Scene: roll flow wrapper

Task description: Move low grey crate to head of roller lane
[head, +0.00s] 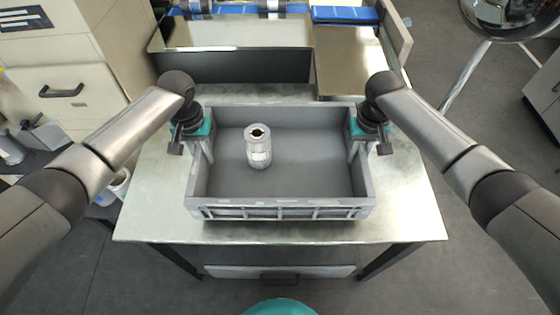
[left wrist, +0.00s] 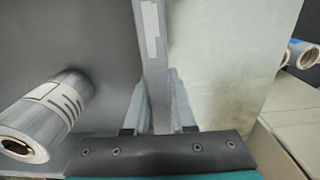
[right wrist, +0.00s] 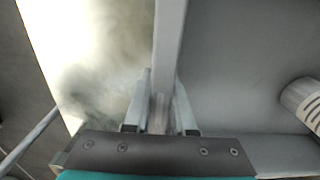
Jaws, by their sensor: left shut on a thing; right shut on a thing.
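The low grey crate (head: 310,180) sits on the metal table in the head view, with one silvery roll (head: 258,148) standing inside it, left of its middle. My left gripper (head: 200,150) is shut on the crate's left wall (left wrist: 153,60), its fingers on either side of the wall. My right gripper (head: 360,150) is shut on the crate's right wall (right wrist: 169,50) in the same way. The roll also shows in the left wrist view (left wrist: 62,105) and at the edge of the right wrist view (right wrist: 305,100). I cannot tell whether the crate's base touches the table.
The metal table (head: 410,215) has bare margins left, right and in front of the crate. Behind stands a machine with a metal plate (head: 240,35) and blue-and-dark parts at the back. A cabinet (head: 60,85) stands at left and a round shiny object (head: 510,15) at upper right.

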